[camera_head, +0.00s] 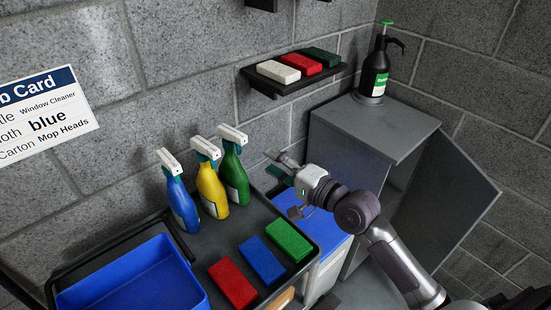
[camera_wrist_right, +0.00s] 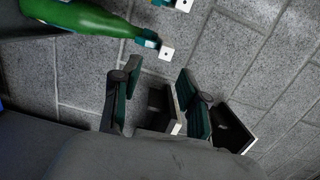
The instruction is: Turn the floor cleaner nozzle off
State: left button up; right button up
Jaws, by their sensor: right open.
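Three trigger spray bottles with white nozzle heads stand in a row on the grey cart: blue (camera_head: 182,203), yellow (camera_head: 211,188) and green (camera_head: 235,177). I cannot read which is the floor cleaner. My right gripper (camera_head: 284,186) is open and empty, to the right of the green bottle and apart from it. In the right wrist view the green bottle (camera_wrist_right: 85,16) lies across the top left, with its white nozzle (camera_wrist_right: 167,51) just beyond the fingers of my right gripper (camera_wrist_right: 158,74). My left gripper is not in view.
A black pump bottle (camera_head: 376,72) with a green label stands on the grey cabinet (camera_head: 395,128), whose door is open. A wall shelf (camera_head: 288,85) holds several pads. Red, blue and green pads lie on the cart beside a blue bin (camera_head: 135,280). A card (camera_head: 45,115) hangs on the wall.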

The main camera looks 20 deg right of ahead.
aim_at(245, 141)
jog(key=shift+r+x, duration=0.2)
jog(key=shift+x, duration=1.4)
jog(key=shift+r+x, duration=0.2)
jog(key=shift+x, duration=1.35)
jog(key=shift+r+x, duration=0.2)
jog(key=shift+x, duration=1.4)
jog(key=shift+d, duration=0.1)
